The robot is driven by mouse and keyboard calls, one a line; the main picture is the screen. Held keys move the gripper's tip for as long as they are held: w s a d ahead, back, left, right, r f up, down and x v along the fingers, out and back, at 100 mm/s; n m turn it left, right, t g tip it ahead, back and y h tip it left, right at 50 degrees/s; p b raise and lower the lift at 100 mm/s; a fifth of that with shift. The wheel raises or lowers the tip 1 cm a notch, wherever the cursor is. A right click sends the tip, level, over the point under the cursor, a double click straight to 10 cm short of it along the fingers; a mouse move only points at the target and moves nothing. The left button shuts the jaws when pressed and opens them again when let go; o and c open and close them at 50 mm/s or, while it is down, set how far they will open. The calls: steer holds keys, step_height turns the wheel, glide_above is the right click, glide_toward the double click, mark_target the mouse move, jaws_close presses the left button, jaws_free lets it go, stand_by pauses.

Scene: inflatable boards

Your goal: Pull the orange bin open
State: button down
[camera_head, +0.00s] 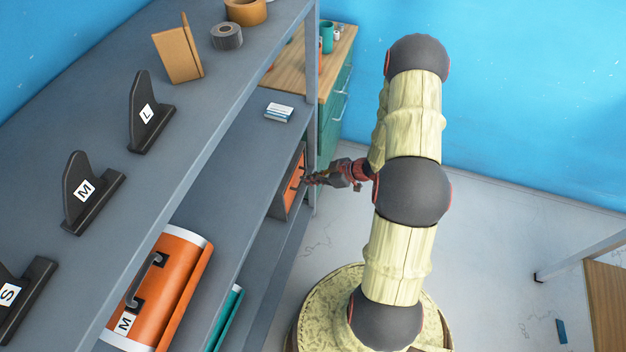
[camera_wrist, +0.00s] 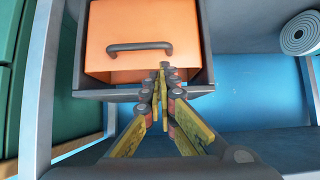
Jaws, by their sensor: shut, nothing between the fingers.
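The orange bin (camera_head: 293,187) sits in a grey housing (camera_head: 277,205) on a lower level of the grey shelf. In the wrist view the orange bin (camera_wrist: 110,28) shows its front with a dark curved handle (camera_wrist: 139,47). My gripper (camera_head: 309,179) is at the bin's front in the head view.
The grey shelf (camera_head: 190,135) runs along the left with dark dividers, a notebook and tape on top. An orange case (camera_head: 160,285) lies on a lower level. A green drawer cabinet (camera_head: 332,110) stands beyond the shelf. Open floor (camera_head: 480,250) lies to the right.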

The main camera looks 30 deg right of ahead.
mark_target(291, 181)
steer(key=b+x, duration=0.1)
steer(key=x, duration=0.4)
steer(key=shift+w+a+f+b, duration=0.1)
steer(key=shift+w+f+b, duration=0.1)
steer(key=shift+b, duration=0.1)
steer(key=shift+s, duration=0.1)
steer(key=shift+s+d+f+t, duration=0.15)
steer(key=shift+s+d+t, duration=0.15)
steer(key=shift+s+d, duration=0.1)
steer(key=shift+y, duration=0.3)
steer(key=s+d+f+t+y+b, duration=0.1)
steer(key=s+d+f, duration=0.3)
steer(key=s+f, duration=0.1)
steer(key=shift+s+d+f+t, duration=0.15)
steer(key=shift+s+d+t, duration=0.25)
steer(key=shift+s, duration=0.3)
stand_by(0.4)
